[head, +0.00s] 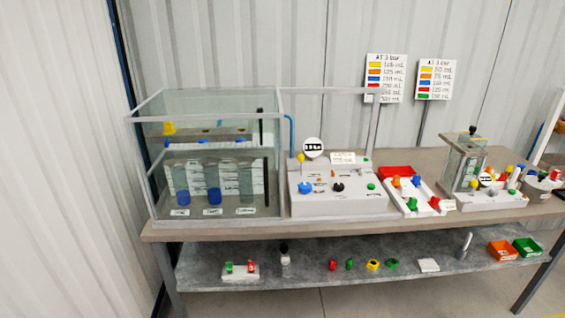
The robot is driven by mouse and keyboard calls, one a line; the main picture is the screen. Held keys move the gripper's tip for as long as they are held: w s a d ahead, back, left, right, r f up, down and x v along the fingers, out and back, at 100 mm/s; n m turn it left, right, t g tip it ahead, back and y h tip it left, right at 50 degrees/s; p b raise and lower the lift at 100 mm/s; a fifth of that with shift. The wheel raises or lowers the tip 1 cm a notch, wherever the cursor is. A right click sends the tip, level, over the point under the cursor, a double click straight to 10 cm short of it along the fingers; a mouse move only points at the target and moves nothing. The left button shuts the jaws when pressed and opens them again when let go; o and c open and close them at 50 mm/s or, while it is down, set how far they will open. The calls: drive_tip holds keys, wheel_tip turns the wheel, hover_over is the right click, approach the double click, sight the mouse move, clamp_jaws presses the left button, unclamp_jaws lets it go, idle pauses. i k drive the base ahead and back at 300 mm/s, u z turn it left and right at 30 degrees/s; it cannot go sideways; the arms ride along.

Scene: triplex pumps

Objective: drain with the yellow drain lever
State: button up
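A glass tank (216,112) stands at the left end of the bench, with several clear cylinders inside, two of them with blue parts low down. A yellow part (169,128) shows at the upper left of the tank. A pale control box (335,203) stands just right of the tank. It carries a small upright yellow-topped piece (301,158), a blue knob (305,188), a black knob (338,187) and a round gauge (313,147). I cannot tell which yellow piece is the drain lever. My gripper is not in view.
A tray (418,200) of coloured parts and a smaller glass unit (467,160) stand further right on the bench (408,153). The lower shelf (310,280) holds small coloured parts, an orange bin (502,250) and a green bin (528,247).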

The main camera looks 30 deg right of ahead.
sight(301, 157)
drive_tip(key=u, duration=0.95)
drive_tip(key=k, duration=1.2)
drive_tip(key=z, duration=0.7)
drive_tip(key=i, duration=0.55)
drive_tip(key=u, duration=0.15)
